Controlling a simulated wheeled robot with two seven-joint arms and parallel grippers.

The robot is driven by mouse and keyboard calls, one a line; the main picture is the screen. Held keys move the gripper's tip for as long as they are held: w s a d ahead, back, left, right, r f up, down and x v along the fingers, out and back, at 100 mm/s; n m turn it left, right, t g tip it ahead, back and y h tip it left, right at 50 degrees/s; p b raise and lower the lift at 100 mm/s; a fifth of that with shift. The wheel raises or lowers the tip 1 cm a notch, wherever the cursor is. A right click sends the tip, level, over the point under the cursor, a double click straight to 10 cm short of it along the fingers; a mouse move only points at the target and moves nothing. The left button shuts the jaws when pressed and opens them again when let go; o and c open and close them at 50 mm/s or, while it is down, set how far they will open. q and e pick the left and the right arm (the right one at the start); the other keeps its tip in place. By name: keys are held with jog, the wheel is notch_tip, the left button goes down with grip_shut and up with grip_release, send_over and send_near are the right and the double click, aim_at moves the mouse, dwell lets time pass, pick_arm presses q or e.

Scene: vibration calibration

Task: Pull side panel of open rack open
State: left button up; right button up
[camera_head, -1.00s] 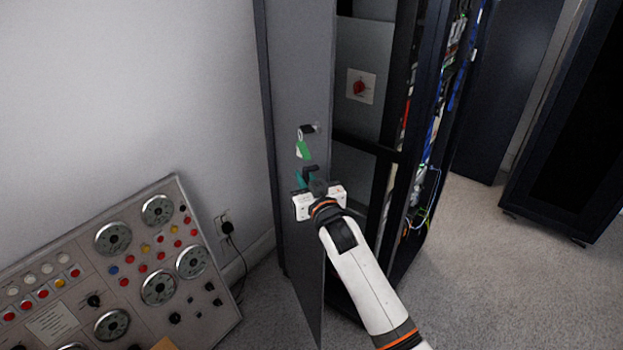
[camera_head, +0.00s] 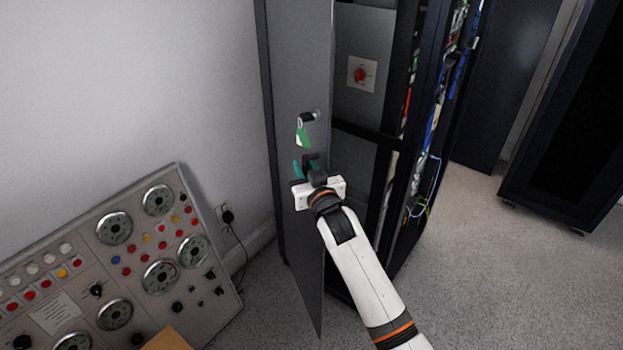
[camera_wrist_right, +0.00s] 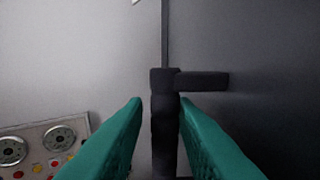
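The grey side panel (camera_head: 297,65) of the rack stands ajar, its lower corner out over the carpet. A lock with a key and green tag (camera_head: 303,137) is on it. My right gripper (camera_head: 307,168) is at the panel's free edge, below the tag. In the right wrist view its green fingers (camera_wrist_right: 160,110) are apart, one on each side of a dark upright handle-like piece (camera_wrist_right: 163,130) with a short arm to the right. A gap shows by the left finger; contact on the right is unclear. My left gripper is out of view.
A control console (camera_head: 140,240) with dials and buttons stands at lower left, near the panel. The open rack (camera_head: 375,95) shows a red switch and cables. Another dark cabinet (camera_head: 575,120) stands at right. Carpet (camera_head: 490,270) is clear at lower right.

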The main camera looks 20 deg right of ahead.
jog(key=s+d+b, duration=0.1)
jog(key=s, duration=1)
jog(key=shift+s, duration=0.2)
jog(key=shift+d, duration=0.1)
jog(key=shift+c, duration=0.6)
